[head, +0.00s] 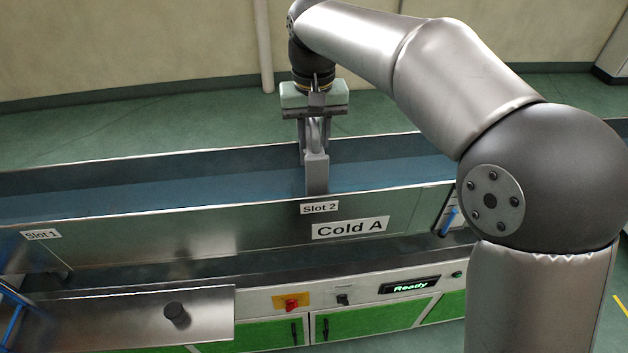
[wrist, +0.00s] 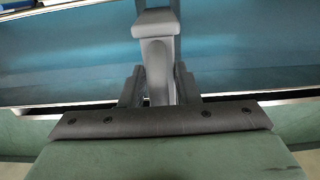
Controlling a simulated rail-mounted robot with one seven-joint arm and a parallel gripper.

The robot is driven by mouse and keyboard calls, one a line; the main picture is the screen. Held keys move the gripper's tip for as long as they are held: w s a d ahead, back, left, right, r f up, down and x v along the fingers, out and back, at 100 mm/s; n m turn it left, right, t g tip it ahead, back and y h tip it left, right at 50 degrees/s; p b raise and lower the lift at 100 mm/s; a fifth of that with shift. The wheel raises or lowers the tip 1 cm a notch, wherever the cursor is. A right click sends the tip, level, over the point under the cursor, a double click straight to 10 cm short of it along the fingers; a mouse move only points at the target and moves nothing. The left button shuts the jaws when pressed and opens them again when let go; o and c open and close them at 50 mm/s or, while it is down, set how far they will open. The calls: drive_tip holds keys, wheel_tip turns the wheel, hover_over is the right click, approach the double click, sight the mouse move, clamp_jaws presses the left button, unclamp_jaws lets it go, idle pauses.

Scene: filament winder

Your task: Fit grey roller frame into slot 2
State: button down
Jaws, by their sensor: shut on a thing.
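The grey roller frame (head: 316,172) hangs upright from my gripper (head: 315,118) in the head view, with its lower part inside the trough behind the "Slot 2" label (head: 319,208). My gripper is shut on its upper part. In the wrist view the grey frame (wrist: 158,60) extends away from between the fingers (wrist: 160,88) over the blue trough. The frame's bottom end is hidden by the trough's front wall, so I cannot tell whether it is seated.
The long metal trough (head: 200,228) with blue inside carries a "Slot 1" label (head: 41,234) at left and a "Cold A" label (head: 350,228). Below are a red switch (head: 291,303) and a "Ready" display (head: 410,286). The trough left of the frame is clear.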

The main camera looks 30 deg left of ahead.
sight(314, 175)
wheel_tip(314, 175, down, 11)
drive_tip(key=shift+r+p, duration=0.2)
drive_tip(key=shift+p, duration=0.1)
drive_tip(key=shift+f, duration=0.15)
drive_tip(key=c, duration=1.1)
unclamp_jaws()
wheel_tip(314, 175, up, 12)
drive_tip(key=shift+r+b, duration=0.15)
drive_tip(key=shift+b, duration=0.2)
drive_tip(key=shift+d, duration=0.15)
